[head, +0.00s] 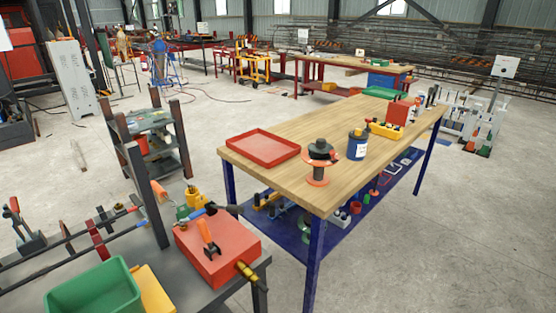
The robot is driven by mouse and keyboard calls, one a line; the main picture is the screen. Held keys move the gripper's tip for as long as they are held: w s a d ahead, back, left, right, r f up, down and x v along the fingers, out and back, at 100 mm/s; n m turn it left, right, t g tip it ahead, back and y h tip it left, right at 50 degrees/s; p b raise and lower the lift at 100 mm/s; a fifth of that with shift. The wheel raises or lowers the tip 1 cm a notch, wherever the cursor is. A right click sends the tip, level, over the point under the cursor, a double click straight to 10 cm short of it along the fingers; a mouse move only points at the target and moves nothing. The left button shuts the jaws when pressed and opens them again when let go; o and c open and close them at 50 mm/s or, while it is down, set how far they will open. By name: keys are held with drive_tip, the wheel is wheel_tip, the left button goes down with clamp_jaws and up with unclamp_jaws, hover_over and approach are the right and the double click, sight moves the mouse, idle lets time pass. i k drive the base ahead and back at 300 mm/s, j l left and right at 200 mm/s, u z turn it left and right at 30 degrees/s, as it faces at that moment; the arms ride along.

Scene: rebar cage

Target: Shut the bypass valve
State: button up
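A red box-shaped unit (222,252) sits on the right end of a dark grey bench at the lower left. A lever with an orange grip (207,231) and a dark forked base stands on its top. A yellow-brass fitting (247,271) sticks out of its right front side. A blue-and-black piece (200,212) lies along its back edge. Which of these is the bypass valve, and whether it is open or shut, I cannot tell at this size. My gripper is not in view.
A green bin (95,291) and a yellow item (155,288) stand left of the red unit. Dark uprights (148,190) rise behind it. A wooden-topped table (345,178) with a red tray (262,149) stands to the right. The concrete floor (460,240) at right is clear.

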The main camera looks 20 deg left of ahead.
sight(198, 213)
drive_tip(key=u, duration=1.5)
drive_tip(key=i+l+z, duration=0.15)
drive_tip(key=i, duration=0.3)
drive_tip(key=i+l+z, duration=0.15)
drive_tip(key=i, duration=0.35)
